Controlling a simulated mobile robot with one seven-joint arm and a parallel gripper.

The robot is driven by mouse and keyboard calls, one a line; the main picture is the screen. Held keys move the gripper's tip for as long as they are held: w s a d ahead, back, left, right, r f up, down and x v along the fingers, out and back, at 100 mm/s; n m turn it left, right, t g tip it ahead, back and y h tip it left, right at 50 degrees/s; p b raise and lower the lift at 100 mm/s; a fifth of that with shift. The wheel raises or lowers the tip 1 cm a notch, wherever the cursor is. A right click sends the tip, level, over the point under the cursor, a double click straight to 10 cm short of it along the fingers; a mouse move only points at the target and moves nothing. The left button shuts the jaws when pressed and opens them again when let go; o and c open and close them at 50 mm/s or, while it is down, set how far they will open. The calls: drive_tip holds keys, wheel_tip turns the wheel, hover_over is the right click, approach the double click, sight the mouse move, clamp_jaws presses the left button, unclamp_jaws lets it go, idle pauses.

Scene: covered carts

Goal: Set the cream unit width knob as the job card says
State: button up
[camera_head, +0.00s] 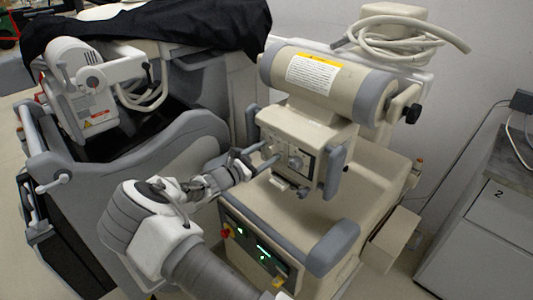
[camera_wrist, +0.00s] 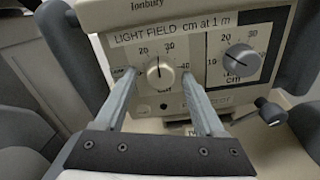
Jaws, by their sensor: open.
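The cream unit (camera_head: 310,127) stands at the centre, with a knob panel on its front. The width label is not legible on either. My gripper (camera_wrist: 158,76) is open, its fingers on either side of the left knob; contact cannot be told. No readable job card shows.
A grey lever with a dark end (camera_wrist: 270,112) sticks out below the right knob. Grey handles flank the panel. A grey and white unit (camera_head: 82,92) under a black cover (camera_head: 150,30) stands at left. A grey cabinet (camera_head: 485,230) is at right.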

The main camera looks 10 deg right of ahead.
clamp_jaws()
drive_tip(key=shift+n+p, duration=0.3)
drive_tip(key=shift+p, duration=0.1)
drive_tip(key=shift+r+n+p, duration=0.1)
drive_tip(key=shift+n+p, duration=0.7)
drive_tip(key=shift+n, duration=0.1)
drive_tip(key=shift+s+n+p, duration=0.1)
drive_tip(key=shift+n+p, duration=0.85)
drive_tip(key=shift+n, duration=0.75)
unclamp_jaws()
